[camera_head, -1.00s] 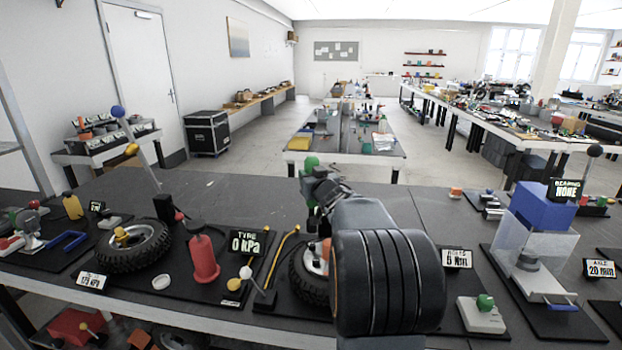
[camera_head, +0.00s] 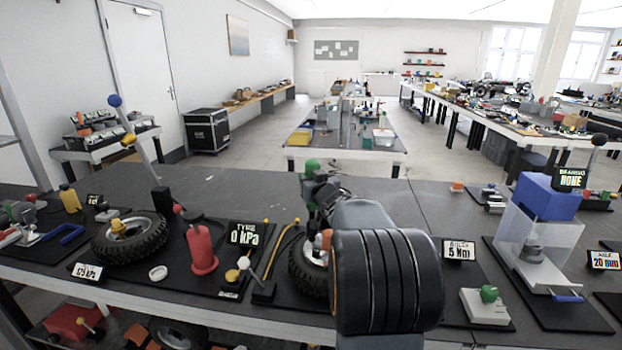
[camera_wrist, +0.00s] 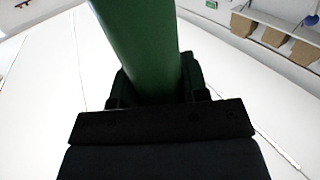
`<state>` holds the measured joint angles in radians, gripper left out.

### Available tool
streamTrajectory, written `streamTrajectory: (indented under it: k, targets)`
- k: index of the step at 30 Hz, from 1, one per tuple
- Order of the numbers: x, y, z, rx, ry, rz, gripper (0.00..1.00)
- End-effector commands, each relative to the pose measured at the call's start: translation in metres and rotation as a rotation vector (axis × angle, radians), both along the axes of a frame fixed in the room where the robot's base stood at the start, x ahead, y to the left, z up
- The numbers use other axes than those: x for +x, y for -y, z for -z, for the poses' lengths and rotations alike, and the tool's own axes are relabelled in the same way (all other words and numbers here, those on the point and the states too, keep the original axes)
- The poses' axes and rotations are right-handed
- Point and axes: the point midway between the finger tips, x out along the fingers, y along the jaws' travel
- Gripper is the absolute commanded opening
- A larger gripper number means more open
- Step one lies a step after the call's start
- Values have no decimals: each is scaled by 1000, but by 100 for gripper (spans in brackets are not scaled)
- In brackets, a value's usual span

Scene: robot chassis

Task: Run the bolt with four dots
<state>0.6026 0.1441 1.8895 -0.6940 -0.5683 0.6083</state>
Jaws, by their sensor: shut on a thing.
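My gripper (camera_head: 322,190) is seen past my dark arm in the head view, above the bench by the tyre station. It is shut on a green handle (camera_head: 311,166), which stands up as a thick green cylinder (camera_wrist: 145,45) between the jaws in the wrist view. A wheel (camera_head: 303,275) with a black tyre and pale rim sits below and is mostly hidden by my arm. Its bolts and their dots cannot be made out. An orange piece (camera_head: 326,240) shows close to the wheel. The bolts display (camera_head: 458,249) seems to read 5 Nm.
A second wheel (camera_head: 130,237) lies at left, near a red cylinder (camera_head: 201,252) and the tyre display (camera_head: 247,234) at 0 kPa. A white block with a green knob (camera_head: 488,294) and a clear press with a blue top (camera_head: 547,197) stand right. The bench's back middle is clear.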

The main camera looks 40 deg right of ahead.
Motion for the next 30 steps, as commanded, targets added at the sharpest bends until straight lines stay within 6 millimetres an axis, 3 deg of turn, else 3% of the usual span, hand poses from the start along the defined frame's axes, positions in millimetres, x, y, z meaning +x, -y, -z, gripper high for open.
streamTrajectory:
  k: [30]
  targets:
    - [0, 0, 11, -1, 4, 0, 13]
